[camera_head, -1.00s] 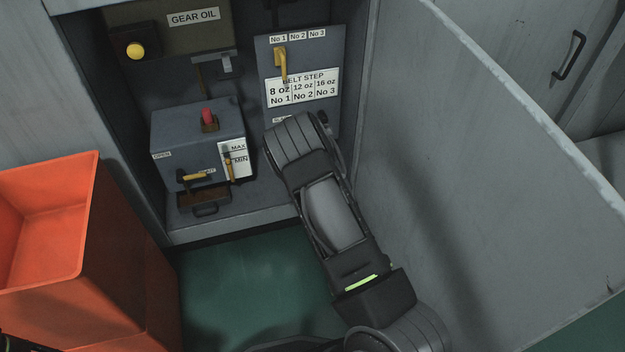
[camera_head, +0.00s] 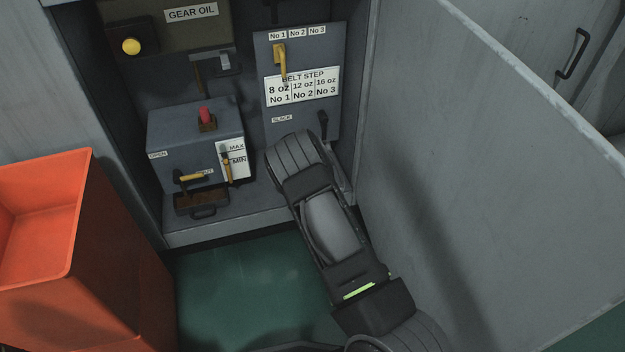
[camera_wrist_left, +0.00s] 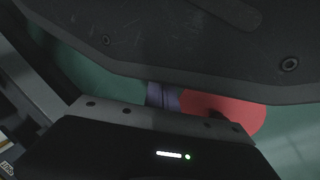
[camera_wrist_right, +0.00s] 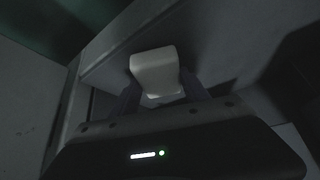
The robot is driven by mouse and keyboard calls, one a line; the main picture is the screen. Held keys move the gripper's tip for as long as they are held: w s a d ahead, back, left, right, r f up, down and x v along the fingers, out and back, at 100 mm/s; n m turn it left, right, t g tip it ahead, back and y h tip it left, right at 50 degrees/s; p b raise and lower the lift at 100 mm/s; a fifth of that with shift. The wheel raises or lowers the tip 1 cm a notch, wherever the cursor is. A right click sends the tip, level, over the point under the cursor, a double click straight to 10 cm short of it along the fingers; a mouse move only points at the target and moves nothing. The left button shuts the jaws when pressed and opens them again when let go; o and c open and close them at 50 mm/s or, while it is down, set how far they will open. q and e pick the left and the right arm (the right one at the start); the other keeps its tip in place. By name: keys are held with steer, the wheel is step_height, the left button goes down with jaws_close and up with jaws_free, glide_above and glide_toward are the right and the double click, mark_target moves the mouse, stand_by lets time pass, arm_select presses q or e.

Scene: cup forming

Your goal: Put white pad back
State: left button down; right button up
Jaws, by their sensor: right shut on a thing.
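The white pad (camera_wrist_right: 156,72) is a small pale block with rounded edges. In the right wrist view my right gripper (camera_wrist_right: 160,88) is shut on it, with dark fingers on both sides. A grey surface lies just behind the pad; I cannot tell whether they touch. In the head view my right arm reaches toward the lower right of the open cabinet, and its own links hide the gripper and the pad. My left gripper (camera_wrist_left: 163,96) shows only in the left wrist view, its fingers together and nothing between them, close to a dark scratched body part of mine.
The cabinet holds a grey box (camera_head: 195,140) with a red knob, a belt step panel (camera_head: 300,115) with a yellow lever, and a black lever (camera_head: 323,122). An open door (camera_head: 460,150) stands right. An orange bin (camera_head: 110,235) stands left. Green floor (camera_head: 245,285) lies between.

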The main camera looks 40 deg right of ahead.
steer(key=shift+f, duration=0.1)
steer(key=shift+f, duration=0.15)
steer(key=o, duration=1.4)
steer(key=shift+r, duration=0.25)
steer(key=shift+r, duration=0.25)
steer(key=p+v, duration=0.5)
steer(key=v, duration=0.6)
steer(key=shift+s+a+r, duration=0.2)
